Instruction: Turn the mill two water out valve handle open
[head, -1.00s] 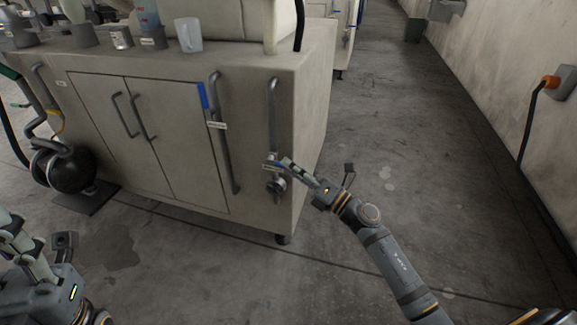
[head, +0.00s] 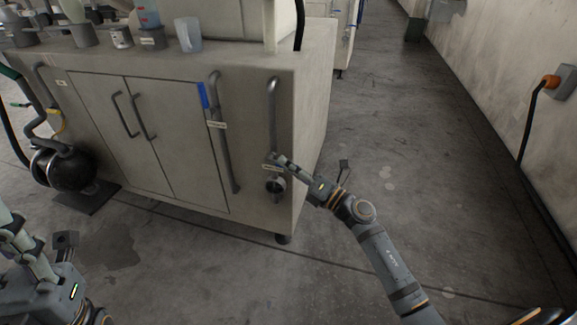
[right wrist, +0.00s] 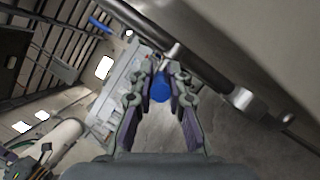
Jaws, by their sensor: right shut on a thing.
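A grey pipe (head: 272,100) runs down the right part of the pale mill cabinet's front (head: 170,150), with a round metal fitting (head: 276,185) at its lower end. My right gripper (head: 276,159) is at the valve just above this fitting. In the right wrist view, the blue valve handle (right wrist: 160,86) sits between the fingertips of my right gripper (right wrist: 161,78), and the gripper is shut on it. In the head view the fingers hide the handle. My left gripper (head: 15,235) is at the lower left, away from the cabinet; its jaws are unclear.
A second pipe (head: 221,150) with a blue handle (head: 203,95) and a label is to the left on the same front. Double doors (head: 150,140) are further left. A dark round tank (head: 68,172) stands at the far left. The floor to the right (head: 420,170) is clear.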

